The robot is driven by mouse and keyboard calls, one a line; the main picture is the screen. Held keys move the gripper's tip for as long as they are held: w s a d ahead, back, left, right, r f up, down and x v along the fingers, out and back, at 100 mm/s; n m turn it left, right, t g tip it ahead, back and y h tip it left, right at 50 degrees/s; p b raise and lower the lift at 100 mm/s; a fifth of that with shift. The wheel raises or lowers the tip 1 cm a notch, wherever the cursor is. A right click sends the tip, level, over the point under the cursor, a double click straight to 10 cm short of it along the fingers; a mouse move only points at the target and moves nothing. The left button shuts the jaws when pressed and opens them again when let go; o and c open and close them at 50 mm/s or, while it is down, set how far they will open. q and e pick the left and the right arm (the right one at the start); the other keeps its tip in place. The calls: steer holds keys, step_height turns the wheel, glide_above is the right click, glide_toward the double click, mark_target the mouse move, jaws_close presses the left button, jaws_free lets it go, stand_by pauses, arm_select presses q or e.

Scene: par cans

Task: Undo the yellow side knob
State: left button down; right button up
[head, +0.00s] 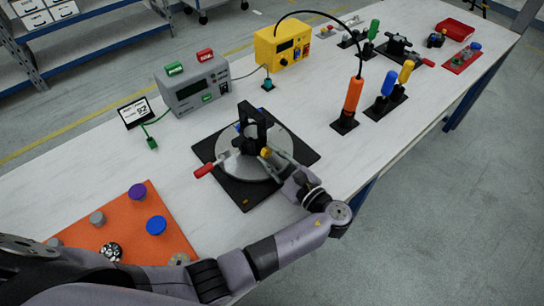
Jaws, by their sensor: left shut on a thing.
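A black fixture with an upright bracket (247,117) stands on a round silver plate (240,168) on a black square base (207,150). The yellow side knob (265,152) is on the fixture's right side, facing me. My left gripper (268,156) reaches in from the lower right of the plate and is shut on the yellow knob, its fingers partly covering it. A blue part shows behind the bracket, mostly hidden. A red-handled lever (204,170) sticks out at the left of the base. My right gripper is out of view.
An orange mat (176,214) with several knobs and discs lies at the lower left. A grey instrument box (193,84) and a yellow box (283,47) stand behind. White table (300,108) is clear between.

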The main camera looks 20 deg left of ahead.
arm_select(q)
steer(key=shift+n, duration=1)
steer(key=c, duration=1.3)
jaws_free()
steer(key=shift+m, duration=0.3)
